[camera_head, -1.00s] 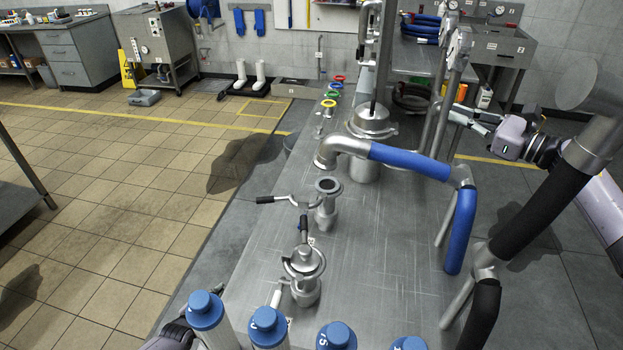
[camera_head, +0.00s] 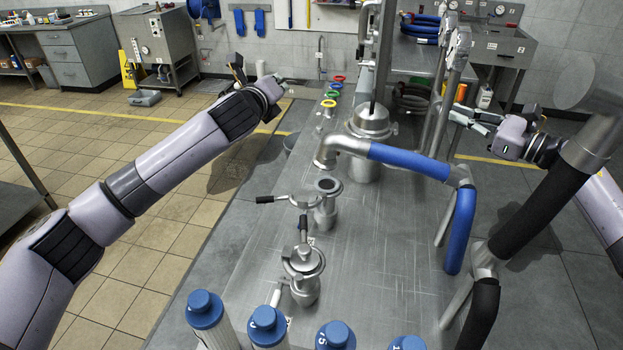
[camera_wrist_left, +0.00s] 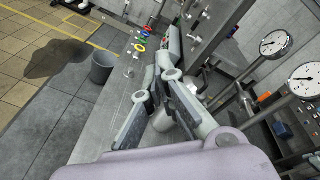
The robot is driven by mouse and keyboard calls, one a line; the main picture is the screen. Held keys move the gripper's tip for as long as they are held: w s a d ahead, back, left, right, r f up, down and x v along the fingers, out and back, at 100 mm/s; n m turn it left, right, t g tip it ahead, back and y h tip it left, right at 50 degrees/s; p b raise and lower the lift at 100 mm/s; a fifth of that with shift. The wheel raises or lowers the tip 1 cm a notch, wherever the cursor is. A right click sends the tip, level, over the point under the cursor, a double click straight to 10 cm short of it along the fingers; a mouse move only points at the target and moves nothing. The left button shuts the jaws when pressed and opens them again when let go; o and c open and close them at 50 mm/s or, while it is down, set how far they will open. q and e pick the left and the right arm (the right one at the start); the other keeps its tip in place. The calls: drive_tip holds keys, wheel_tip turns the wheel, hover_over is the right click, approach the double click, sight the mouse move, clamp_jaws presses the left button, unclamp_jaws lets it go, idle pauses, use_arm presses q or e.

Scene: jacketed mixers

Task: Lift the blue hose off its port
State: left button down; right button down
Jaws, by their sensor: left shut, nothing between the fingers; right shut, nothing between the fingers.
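The blue hose (camera_head: 410,161) runs over the steel table from a metal elbow and bends down at the right. The elbow's flanged end (camera_head: 323,162) points down, apart in the picture from the open steel port (camera_head: 328,186) in front of it. I cannot tell what lies directly under the flange. A clamp with a black handle (camera_head: 275,199) is beside this port. My left gripper (camera_head: 262,84) is shut and empty, left of the table and away from the hose; its fingers also show in the left wrist view (camera_wrist_left: 160,90). My right gripper (camera_head: 475,119) is shut and empty, behind the hose at the right.
A second capped port with a clamp (camera_head: 303,265) stands nearer. Several blue-capped cylinders (camera_head: 268,325) line the front. A steel vessel (camera_head: 370,122) stands behind the hose. A black hose (camera_head: 540,210) fills the right side. Coloured rings (camera_head: 330,103) sit farther back.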

use_arm(q)
drive_tip(key=s+d+f+m, duration=0.2)
drive_tip(key=s+f+m, duration=0.1)
drive_tip(key=s+f, duration=0.2)
drive_tip(key=s+d+f+m+g+y, duration=0.1)
drive_tip(key=s+f+m, duration=0.2)
drive_tip(key=s+f, duration=0.2)
drive_tip(key=s+d+f+m, duration=0.2)
drive_tip(key=s+f, duration=0.3)
drive_tip(key=f, duration=0.3)
drive_tip(key=shift+s+d+f+m+g, duration=0.15)
drive_tip(key=shift+d+m+g, duration=0.2)
drive_tip(key=shift+m, duration=0.45)
drive_tip(key=shift+f, duration=0.2)
drive_tip(key=x, duration=0.9)
drive_tip(key=shift+w+f, duration=0.15)
drive_tip(key=shift+w, duration=0.2)
use_arm(e)
drive_tip(key=shift+w+f, duration=0.1)
use_arm(q)
drive_tip(key=shift+a, duration=0.1)
wheel_tip(320, 180, up, 2)
drive_tip(key=shift+r, duration=0.15)
use_arm(e)
drive_tip(key=c, duration=2.4)
unclamp_jaws()
